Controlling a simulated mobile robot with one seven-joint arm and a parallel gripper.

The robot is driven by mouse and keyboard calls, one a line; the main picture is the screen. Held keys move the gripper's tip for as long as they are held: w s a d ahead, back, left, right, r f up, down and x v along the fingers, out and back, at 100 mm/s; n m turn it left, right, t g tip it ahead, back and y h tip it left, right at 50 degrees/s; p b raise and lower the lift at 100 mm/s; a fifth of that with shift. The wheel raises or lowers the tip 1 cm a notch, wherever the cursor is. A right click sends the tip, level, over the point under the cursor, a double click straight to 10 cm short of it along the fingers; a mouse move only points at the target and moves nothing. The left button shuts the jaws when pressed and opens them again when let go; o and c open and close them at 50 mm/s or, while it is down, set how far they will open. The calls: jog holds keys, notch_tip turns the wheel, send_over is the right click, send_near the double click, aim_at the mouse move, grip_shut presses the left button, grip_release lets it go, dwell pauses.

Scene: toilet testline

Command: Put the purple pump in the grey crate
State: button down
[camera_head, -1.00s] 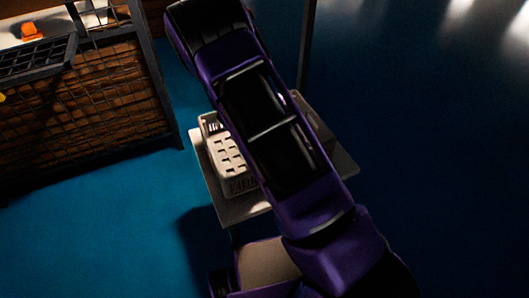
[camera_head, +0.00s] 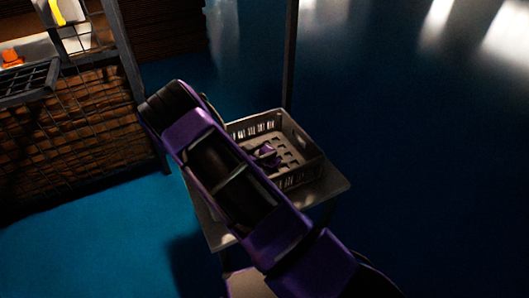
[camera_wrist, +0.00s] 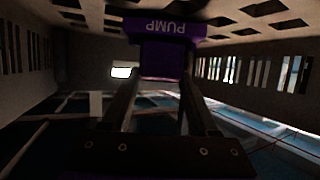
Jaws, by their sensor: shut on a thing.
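The purple pump (camera_wrist: 165,55) shows in the wrist view with the upside-down word PUMP on it. My gripper (camera_wrist: 160,80) is shut on it, one dark finger on each side. The grey crate (camera_head: 302,177) stands on a small table in the head view, partly covered by my arm. Slotted crate walls (camera_wrist: 30,50) surround the pump in the wrist view. Whether the pump touches the crate floor cannot be told.
The small table (camera_head: 335,188) has a narrow bare edge around the crate. A thin dark post (camera_head: 290,60) rises behind it. A wire-mesh rack (camera_head: 80,130) with an orange item (camera_head: 12,58) stands at the left. Blue floor is open on the right.

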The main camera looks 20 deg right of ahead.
jog(key=shift+f, duration=0.2)
jog(key=shift+c, duration=0.8)
grip_release()
jog(key=shift+r, duration=0.2)
jog(key=p+v, duration=0.1)
jog(key=v, duration=0.6)
jog(key=shift+s+a, duration=0.15)
jog(key=shift+a, duration=0.05)
